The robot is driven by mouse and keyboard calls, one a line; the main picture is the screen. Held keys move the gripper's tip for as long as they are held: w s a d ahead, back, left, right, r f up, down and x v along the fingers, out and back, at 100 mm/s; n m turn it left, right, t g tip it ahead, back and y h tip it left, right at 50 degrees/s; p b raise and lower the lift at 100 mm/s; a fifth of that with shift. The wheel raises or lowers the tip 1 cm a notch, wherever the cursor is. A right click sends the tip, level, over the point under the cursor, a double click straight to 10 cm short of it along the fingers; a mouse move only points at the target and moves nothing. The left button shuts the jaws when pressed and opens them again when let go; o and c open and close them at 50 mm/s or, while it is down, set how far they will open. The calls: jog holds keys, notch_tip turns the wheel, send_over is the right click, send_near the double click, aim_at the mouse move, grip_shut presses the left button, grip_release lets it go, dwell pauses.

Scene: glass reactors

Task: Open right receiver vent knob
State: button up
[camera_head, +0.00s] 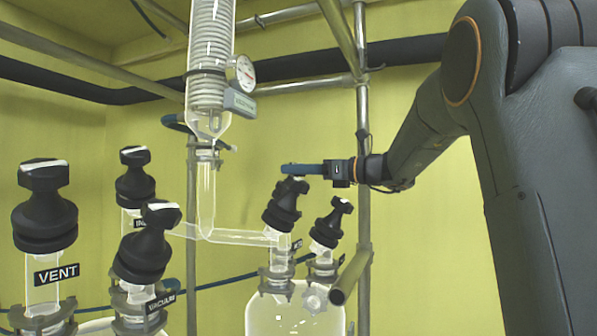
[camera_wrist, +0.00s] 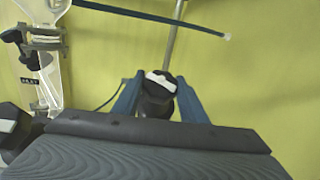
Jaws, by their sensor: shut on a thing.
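A black knob (camera_head: 283,206) with a white-striped top stands tilted on the glass neck of the right vessel. My gripper (camera_head: 290,169) comes in from the right with its blue fingers at the top of this knob. In the wrist view the two blue fingers (camera_wrist: 159,88) are on either side of the black knob (camera_wrist: 155,104), shut on its top. A second black knob (camera_head: 329,226) stands just to the right on the same vessel. The small tags below both are too small to read.
A knob labelled VENT (camera_head: 45,210), a VACUUM knob (camera_head: 143,245) and another knob (camera_head: 135,180) stand on the left. A glass condenser (camera_head: 208,70) with a gauge (camera_head: 240,71) rises behind. A metal post (camera_head: 363,190) stands close to my gripper.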

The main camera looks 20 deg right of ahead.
jog(key=shift+n+g+y, duration=0.5)
jog(key=shift+n+g, duration=0.2)
jog(key=shift+n, duration=0.1)
jog(key=o, duration=1.1)
jog(key=shift+c, duration=0.2)
jog(key=b+v, duration=0.2)
jog(key=v, duration=0.6)
jog(key=shift+w, duration=0.1)
